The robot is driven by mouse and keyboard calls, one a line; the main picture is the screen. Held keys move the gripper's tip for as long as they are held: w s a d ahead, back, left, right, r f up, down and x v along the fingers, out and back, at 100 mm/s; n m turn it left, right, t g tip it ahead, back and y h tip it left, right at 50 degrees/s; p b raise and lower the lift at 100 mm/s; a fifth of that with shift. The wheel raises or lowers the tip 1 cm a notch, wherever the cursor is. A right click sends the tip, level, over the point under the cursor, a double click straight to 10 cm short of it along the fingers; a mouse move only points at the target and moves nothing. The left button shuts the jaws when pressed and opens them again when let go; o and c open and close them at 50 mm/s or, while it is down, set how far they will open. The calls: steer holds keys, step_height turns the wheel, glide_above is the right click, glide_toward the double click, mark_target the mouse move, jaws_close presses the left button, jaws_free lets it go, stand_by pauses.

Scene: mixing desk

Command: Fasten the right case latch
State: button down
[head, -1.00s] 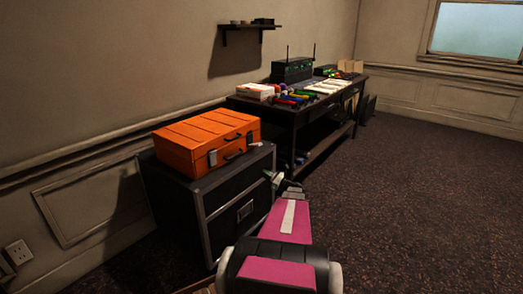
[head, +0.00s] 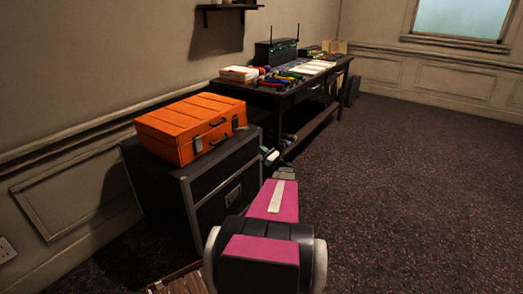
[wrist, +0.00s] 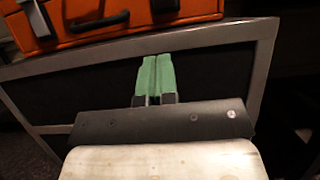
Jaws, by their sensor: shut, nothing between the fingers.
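The orange case (head: 190,130) lies closed-looking on a black cabinet, its handle side facing the room. The left latch (head: 198,144) is on the other side of the handle (wrist: 97,23). My gripper (head: 267,155) is beside the cabinet's right front, apart from the case. In the wrist view its green fingers (wrist: 155,78) are together and empty, below the case.
The black cabinet (head: 225,172) has grey metal edges. Its rim (wrist: 215,38) crosses the wrist view between my fingers and the case. Behind stands a dark desk (head: 290,95) with coloured items and equipment. The carpet on the right is clear.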

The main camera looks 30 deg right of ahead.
glide_toward(241, 129)
step_height(241, 129, down, 2)
steer(key=w, duration=0.3)
steer(key=shift+w+a+r, duration=0.1)
steer(key=shift+w+r, duration=0.15)
steer(key=shift+r, duration=0.35)
steer(key=shift+w+a+r, duration=0.1)
steer(key=shift+w+r, duration=0.1)
steer(key=shift+r, duration=0.45)
steer(key=shift+w+a+r, duration=0.15)
steer(key=shift+w+r, duration=0.1)
steer(key=shift+r, duration=0.35)
steer(key=shift+r+g, duration=0.3)
